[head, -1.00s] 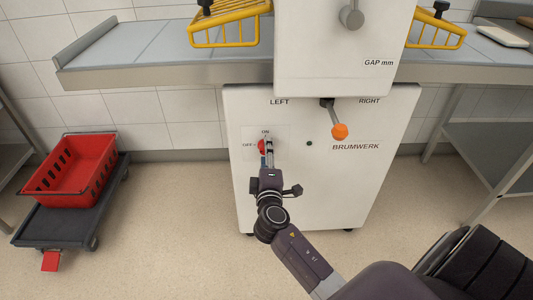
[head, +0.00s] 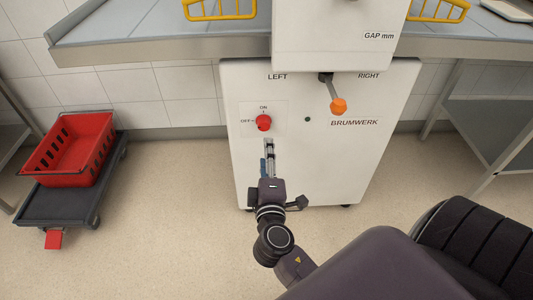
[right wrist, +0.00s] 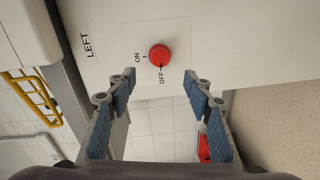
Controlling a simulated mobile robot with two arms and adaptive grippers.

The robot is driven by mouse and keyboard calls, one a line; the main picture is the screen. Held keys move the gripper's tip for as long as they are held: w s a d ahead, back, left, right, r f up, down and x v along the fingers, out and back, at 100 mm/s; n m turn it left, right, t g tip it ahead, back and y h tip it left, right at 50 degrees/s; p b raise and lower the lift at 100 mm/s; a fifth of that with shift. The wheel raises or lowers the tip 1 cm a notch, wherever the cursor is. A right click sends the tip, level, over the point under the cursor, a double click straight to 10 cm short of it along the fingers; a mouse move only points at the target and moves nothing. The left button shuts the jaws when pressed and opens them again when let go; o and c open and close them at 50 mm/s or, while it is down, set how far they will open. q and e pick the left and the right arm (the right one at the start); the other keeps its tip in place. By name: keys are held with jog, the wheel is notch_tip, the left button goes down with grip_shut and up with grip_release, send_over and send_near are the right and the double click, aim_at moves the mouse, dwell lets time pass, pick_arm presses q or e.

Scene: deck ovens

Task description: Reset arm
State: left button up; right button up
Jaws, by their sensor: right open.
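The red rotary knob (head: 263,122) is on the front of the white BRUMWERK machine (head: 315,165), between ON above and OFF to its left. I cannot tell surely which mark it points to. My right gripper (head: 268,147) is just below the knob and apart from it. In the right wrist view the knob (right wrist: 159,54) shows beyond the two blue-padded fingers of the gripper (right wrist: 160,82), which are spread with nothing between them. My left gripper is not in view.
An orange-tipped lever (head: 338,106) sticks out of the machine above. A grey belt table (head: 150,48) with yellow wire guards (head: 219,14) runs behind. A red crate (head: 68,148) sits on a dark trolley (head: 62,205) at left. The floor between is clear.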

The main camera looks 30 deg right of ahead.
dwell(0.3)
